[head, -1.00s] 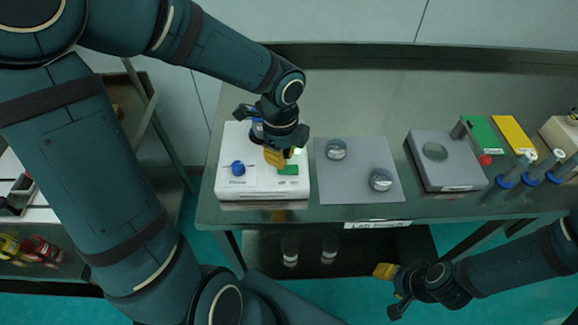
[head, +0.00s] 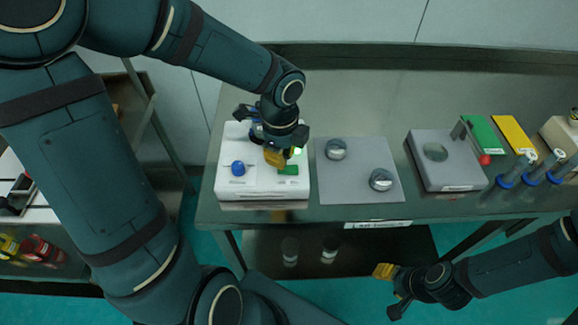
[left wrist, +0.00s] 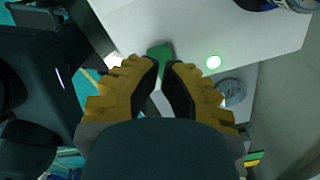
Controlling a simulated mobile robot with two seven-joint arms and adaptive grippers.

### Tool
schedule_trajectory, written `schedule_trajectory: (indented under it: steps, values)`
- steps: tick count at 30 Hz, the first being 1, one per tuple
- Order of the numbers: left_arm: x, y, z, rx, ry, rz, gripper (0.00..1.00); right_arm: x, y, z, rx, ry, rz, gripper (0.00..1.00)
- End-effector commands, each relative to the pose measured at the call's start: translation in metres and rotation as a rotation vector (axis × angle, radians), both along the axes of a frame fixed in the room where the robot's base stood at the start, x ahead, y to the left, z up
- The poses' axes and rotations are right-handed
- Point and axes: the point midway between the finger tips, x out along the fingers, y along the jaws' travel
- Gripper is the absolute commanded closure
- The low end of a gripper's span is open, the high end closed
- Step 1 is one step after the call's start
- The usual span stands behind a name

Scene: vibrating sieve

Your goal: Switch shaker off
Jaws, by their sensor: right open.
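The shaker (head: 228,190) is a white box at the left end of the bench. It has a blue knob (head: 238,168) and a green switch (head: 288,170) on its front. A small green light (head: 298,150) glows on it, and this light also shows in the left wrist view (left wrist: 213,62). My left gripper (head: 276,157) is over the shaker, just behind the green switch. In the left wrist view its yellow fingers (left wrist: 163,68) converge and look shut with nothing between them, and the green switch (left wrist: 161,55) lies just beyond the tips. Whether they touch it is unclear. My right gripper (head: 386,289) is open and empty in front of the bench.
A grey mat (head: 355,188) with two metal-topped round pieces lies right of the shaker. Farther right are a grey device (head: 440,175), a green plate (head: 484,134), a yellow plate (head: 511,133) and blue-collared tubes. The back of the bench is clear.

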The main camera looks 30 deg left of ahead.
Motion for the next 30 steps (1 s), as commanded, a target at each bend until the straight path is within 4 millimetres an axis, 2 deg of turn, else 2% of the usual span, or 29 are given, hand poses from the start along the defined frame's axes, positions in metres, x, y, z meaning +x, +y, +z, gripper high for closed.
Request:
schedule_trajectory:
  steps: [30]
  values:
    - [0.0,0.0,-0.015,0.0,0.0,0.0,1.0,0.0,0.0,-0.011,0.0,0.0,0.0,0.5]
